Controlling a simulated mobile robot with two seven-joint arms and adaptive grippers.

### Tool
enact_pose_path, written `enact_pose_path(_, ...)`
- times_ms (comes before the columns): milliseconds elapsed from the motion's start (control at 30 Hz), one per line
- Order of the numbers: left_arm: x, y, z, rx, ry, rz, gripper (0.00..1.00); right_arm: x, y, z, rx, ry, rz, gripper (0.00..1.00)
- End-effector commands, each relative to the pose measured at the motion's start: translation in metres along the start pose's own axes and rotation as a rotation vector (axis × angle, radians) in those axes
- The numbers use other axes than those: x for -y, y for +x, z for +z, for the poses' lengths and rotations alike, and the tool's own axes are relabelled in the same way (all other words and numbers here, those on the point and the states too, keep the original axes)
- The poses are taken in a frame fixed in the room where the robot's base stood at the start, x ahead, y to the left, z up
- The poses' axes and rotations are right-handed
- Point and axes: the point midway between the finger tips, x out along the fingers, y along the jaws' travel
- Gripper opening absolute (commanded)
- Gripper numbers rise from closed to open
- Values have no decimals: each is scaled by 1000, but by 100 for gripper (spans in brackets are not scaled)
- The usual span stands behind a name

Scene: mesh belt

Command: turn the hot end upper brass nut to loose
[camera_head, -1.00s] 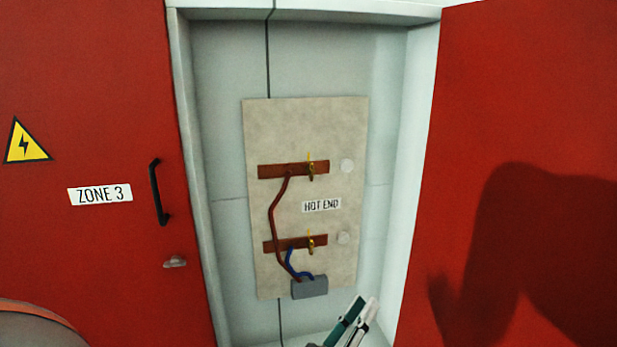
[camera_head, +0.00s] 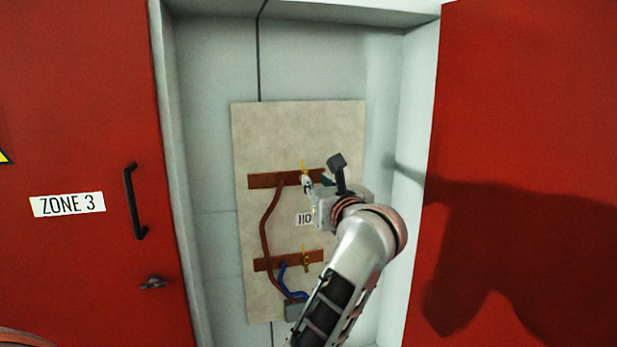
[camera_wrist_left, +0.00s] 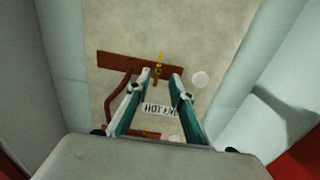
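The upper brass nut (camera_head: 304,169), with a yellow upright part, sits on the upper copper bar (camera_head: 264,181) of the panel. It also shows in the wrist view (camera_wrist_left: 159,67). My left gripper (camera_head: 316,184) reaches up to this nut and partly hides it in the head view. In the wrist view my left gripper (camera_wrist_left: 161,76) is open, with one finger on each side of the nut's lower part. I cannot tell whether the fingers touch it. The lower brass nut (camera_head: 306,259) sits on the lower bar. My right gripper is not in view.
The beige panel (camera_head: 278,133) stands inside an open red cabinet. A HOT END label (camera_wrist_left: 160,110) lies between the bars, partly covered by my gripper. A red-brown cable (camera_head: 265,236) and a blue cable (camera_head: 289,285) run left of the nuts. The open door (camera_head: 520,110) is at the right.

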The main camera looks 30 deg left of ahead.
Motion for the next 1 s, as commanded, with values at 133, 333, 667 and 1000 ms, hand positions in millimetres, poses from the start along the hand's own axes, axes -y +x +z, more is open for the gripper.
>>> enact_pose_path(133,-2,22,1,3,3,7,22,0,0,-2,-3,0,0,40)
enact_pose_path(333,-2,52,1,4,5,6,22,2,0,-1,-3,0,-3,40)
enact_pose_path(667,-2,72,0,2,2,5,22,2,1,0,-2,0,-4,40)
enact_pose_path(1000,-2,71,0,2,3,5,0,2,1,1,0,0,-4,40)
